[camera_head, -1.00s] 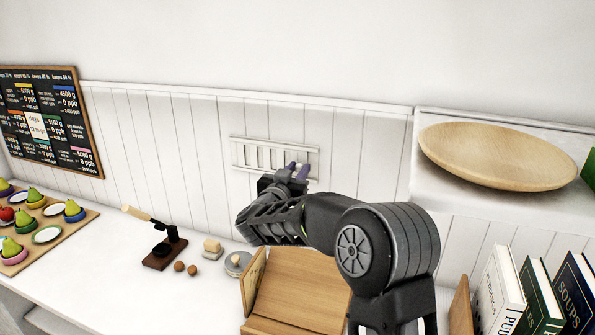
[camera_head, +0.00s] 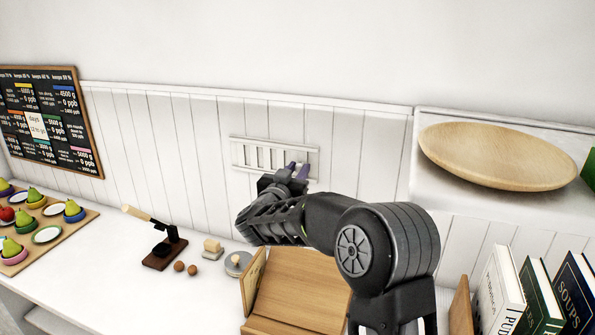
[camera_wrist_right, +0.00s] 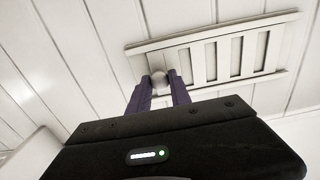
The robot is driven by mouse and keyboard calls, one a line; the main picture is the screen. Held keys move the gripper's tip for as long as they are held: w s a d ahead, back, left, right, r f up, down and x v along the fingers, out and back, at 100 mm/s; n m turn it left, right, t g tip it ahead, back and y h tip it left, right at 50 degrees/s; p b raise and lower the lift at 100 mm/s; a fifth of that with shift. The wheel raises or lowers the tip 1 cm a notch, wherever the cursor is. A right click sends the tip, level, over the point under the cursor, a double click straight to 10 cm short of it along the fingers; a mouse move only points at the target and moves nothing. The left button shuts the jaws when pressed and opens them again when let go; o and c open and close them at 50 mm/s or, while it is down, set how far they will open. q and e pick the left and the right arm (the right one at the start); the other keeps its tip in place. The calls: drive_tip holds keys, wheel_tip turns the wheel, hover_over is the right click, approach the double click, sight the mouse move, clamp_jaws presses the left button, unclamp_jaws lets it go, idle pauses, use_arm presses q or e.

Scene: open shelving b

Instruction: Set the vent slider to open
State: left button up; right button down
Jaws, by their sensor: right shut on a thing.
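The white vent (camera_head: 239,152) is set on the panelled wall, with a row of upright slats and dark slots between them. It also shows in the right wrist view (camera_wrist_right: 275,85), where a round pale knob (camera_wrist_right: 159,79) sits near one end of its frame. My right gripper (camera_head: 295,173) reaches to the lower right part of the vent and hides some of it. In the right wrist view its purple fingers (camera_wrist_right: 159,88) are shut on the knob, one on each side. My left gripper is not in view.
A shelf with a wooden bowl (camera_head: 497,155) is at right, above books (camera_head: 498,290).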

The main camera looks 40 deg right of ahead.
drive_tip(key=shift+s+d, duration=0.75)
drive_tip(key=shift+s, duration=0.3)
drive_tip(key=c, duration=1.2)
unclamp_jaws()
drive_tip(key=shift+s, duration=0.1)
drive_tip(key=shift+o, duration=0.2)
drive_tip(key=b+v, duration=0.1)
drive_tip(key=v, duration=0.6)
drive_tip(key=shift+s+a+b, duration=0.2)
drive_tip(key=shift+a+b, duration=0.1)
